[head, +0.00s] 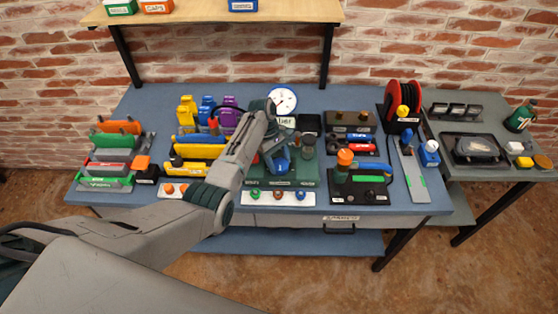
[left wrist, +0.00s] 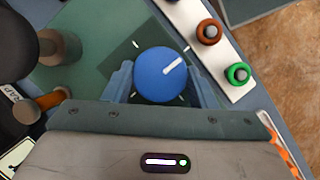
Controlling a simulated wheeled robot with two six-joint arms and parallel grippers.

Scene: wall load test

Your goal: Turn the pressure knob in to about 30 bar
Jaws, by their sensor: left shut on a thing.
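The pressure knob (left wrist: 158,82) is round and blue with a white pointer line. In the left wrist view the line points up and right. Short pale ticks show on the green plate (left wrist: 95,70) around it. My left gripper (left wrist: 160,80) is shut on the knob, one finger on each side. In the head view my left gripper (head: 279,165) is over the green unit at the bench's middle, and the arm partly hides this spot. A round white gauge (head: 284,98) stands behind it; its reading is too small to tell. My right gripper is not in view.
A white strip with coloured buttons (head: 278,196) lies in front of the unit. An orange-topped device (head: 345,158) stands close on the right, yellow blocks (head: 195,167) on the left. A red hose reel (head: 403,100) is at the back right.

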